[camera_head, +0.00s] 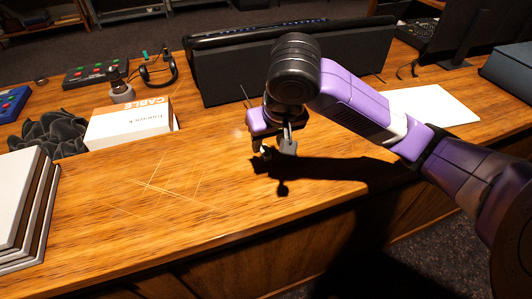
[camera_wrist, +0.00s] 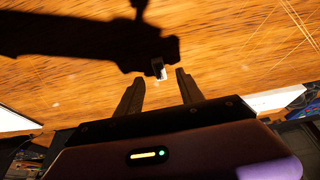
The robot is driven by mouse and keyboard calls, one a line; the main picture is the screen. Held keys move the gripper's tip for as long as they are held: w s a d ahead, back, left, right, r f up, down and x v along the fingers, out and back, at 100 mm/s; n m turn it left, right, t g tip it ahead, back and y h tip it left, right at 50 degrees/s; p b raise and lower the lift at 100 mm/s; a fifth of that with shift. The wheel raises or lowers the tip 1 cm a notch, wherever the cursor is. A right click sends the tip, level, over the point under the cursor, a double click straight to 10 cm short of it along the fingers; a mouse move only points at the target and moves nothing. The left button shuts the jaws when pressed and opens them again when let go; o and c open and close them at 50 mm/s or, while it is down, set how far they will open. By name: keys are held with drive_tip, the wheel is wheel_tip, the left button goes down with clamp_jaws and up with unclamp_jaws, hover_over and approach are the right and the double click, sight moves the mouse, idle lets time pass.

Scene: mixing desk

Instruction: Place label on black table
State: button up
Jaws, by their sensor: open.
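My gripper (camera_head: 272,150) hangs low over the wooden desk (camera_head: 200,190), fingers pointing down and spread apart. In the wrist view the two dark fingers (camera_wrist: 159,78) stand open. A small whitish piece (camera_wrist: 158,69), perhaps the label, lies just beyond and between the fingertips, inside the arm's shadow. It is too small to tell for sure, and I cannot tell whether a finger touches it. In the head view that spot is mostly hidden by the gripper. No clearly black table shows; the desk top is brown wood.
A white box (camera_head: 130,125), a dark cloth (camera_head: 48,134) and headphones (camera_head: 158,72) are at the left. A stack of pale panels (camera_head: 20,205) fills the near left. A long black console (camera_head: 235,75) stands behind my gripper. A white sheet (camera_head: 435,105) lies right.

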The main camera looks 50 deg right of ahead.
sight(265, 151)
drive_tip(key=b+x, duration=0.1)
drive_tip(key=x, duration=0.4)
drive_tip(key=shift+d, duration=0.15)
clamp_jaws()
